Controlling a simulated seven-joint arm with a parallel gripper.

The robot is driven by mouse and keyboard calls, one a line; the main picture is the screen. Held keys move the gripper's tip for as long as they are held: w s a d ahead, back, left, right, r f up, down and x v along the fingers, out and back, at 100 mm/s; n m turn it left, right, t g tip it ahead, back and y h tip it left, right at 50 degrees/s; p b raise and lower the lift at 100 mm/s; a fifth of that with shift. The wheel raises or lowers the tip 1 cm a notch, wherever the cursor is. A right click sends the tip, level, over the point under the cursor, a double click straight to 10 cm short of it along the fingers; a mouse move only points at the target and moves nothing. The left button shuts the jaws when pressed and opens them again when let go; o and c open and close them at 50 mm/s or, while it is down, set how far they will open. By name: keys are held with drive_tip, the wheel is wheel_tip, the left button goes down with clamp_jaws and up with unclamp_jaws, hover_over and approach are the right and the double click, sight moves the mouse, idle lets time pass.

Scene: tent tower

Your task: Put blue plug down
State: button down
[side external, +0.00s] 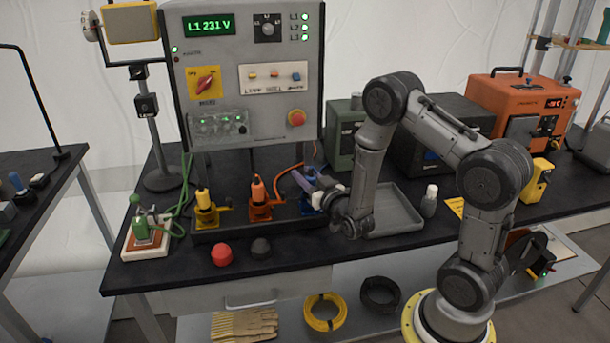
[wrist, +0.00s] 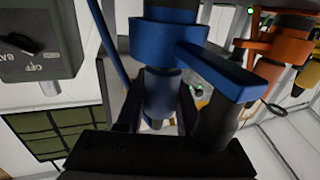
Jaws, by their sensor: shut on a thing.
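The blue plug (wrist: 163,85) fills the middle of the wrist view. Its thick blue collar has a blue arm reaching out to the right. My gripper (wrist: 167,112) is shut on the plug's narrower part, with a dark finger on each side. In the side external view, my gripper (side external: 325,197) is low over the bench at the right end of the row of coloured connectors. The plug is mostly hidden there by the gripper, and a blue-violet piece (side external: 303,182) shows beside it. I cannot tell whether the plug touches its stand.
An orange connector (side external: 259,190) and a yellow connector (side external: 204,203) stand left of my gripper. A red cap (side external: 221,254) and a dark cap (side external: 261,248) lie in front. A grey tray (side external: 397,212) is at right, below the metal cabinets.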

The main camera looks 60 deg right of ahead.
drive_tip(key=shift+f, duration=0.35)
